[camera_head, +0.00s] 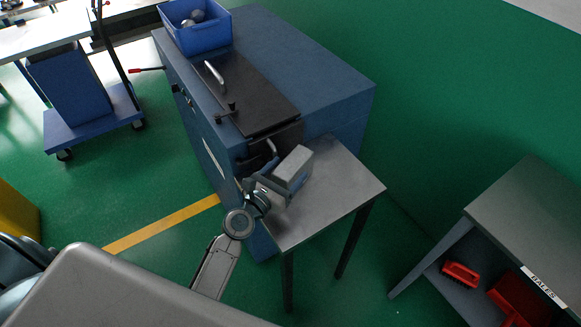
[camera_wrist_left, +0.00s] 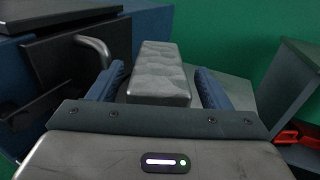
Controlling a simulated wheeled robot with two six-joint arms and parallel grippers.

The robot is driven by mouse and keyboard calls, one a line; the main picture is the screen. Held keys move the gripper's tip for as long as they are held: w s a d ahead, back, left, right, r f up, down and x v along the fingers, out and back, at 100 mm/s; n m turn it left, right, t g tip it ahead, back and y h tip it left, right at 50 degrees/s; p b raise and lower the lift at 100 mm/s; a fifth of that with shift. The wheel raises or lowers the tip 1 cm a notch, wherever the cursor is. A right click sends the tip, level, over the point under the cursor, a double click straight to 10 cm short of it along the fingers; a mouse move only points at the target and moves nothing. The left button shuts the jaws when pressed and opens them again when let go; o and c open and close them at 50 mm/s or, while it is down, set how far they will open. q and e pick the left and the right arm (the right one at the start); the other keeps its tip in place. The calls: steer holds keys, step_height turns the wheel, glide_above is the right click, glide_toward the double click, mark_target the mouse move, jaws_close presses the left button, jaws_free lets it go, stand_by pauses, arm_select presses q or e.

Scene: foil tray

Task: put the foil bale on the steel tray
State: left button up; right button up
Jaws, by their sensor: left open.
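The foil bale (camera_head: 296,162) is a silvery-grey block at the machine end of a grey metal-topped stand (camera_head: 345,187), which looks like the steel tray. I cannot tell whether the bale rests on it or sits slightly above. My left gripper (camera_head: 271,187) is beside the bale. In the left wrist view the bale (camera_wrist_left: 160,75) lies between and beyond the two blue fingers of my open left gripper (camera_wrist_left: 160,84), with no clear grip on it. The bale's underside is hidden. The right gripper is out of view.
A blue machine (camera_head: 300,60) with a dark lid and handle adjoins the stand. A blue bin (camera_head: 203,38) with round grey items stands on it. A grey bench (camera_head: 535,205) labelled BALES is at right, with red items (camera_head: 460,273) below. A blue cart (camera_head: 95,122) is at left.

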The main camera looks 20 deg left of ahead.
arm_select(q)
steer(key=b+v, duration=0.2)
steer(key=v, duration=0.7)
steer(key=shift+s, duration=0.15)
steer(key=shift+s+r, duration=0.1)
steer(key=shift+s, duration=0.2)
